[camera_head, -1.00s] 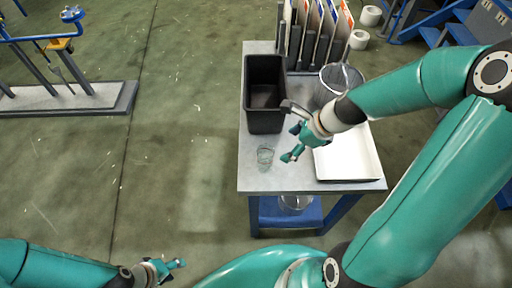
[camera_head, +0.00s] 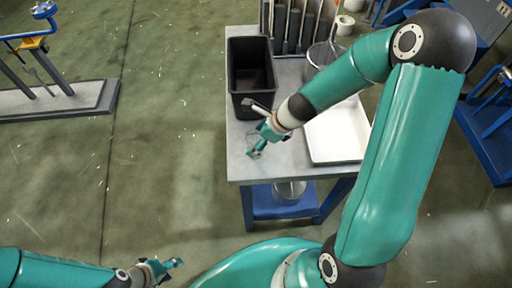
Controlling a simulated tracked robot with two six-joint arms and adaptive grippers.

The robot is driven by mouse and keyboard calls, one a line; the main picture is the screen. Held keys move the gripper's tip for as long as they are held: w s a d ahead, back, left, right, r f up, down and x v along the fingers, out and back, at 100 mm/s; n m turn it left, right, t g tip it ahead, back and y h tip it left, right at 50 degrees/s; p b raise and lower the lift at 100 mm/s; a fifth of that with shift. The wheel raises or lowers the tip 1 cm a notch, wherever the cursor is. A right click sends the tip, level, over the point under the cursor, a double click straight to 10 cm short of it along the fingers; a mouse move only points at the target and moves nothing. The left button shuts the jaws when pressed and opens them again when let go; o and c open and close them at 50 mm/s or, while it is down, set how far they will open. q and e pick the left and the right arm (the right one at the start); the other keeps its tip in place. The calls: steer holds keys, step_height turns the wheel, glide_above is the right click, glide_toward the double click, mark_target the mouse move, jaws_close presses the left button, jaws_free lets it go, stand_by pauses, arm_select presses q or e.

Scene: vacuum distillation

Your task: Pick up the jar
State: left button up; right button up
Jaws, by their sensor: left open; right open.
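A small clear glass object, which may be the jar, stood near the left front of the grey table (camera_head: 236,172) in the earlier view. It is now mostly hidden at my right gripper (camera_head: 257,147), so I cannot tell whether they touch. The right gripper is open, low over the table's left front part. Another clear glass vessel (camera_head: 320,54) stands at the back of the table, partly behind my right arm. A clear round vessel (camera_head: 290,191) is on the blue lower shelf. My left gripper (camera_head: 174,265) is open over the floor at the bottom left.
A black open bin (camera_head: 250,80) stands at the table's left back, just behind the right gripper. A white tray (camera_head: 337,135) lies to its right. Upright dark slotted racks (camera_head: 295,28) line the back edge.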

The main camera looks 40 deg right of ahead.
steer(key=b+x, duration=0.1)
steer(key=x, duration=0.2)
steer(key=shift+w+a+f, duration=0.1)
steer(key=shift+f, duration=0.15)
steer(key=c, duration=1.2)
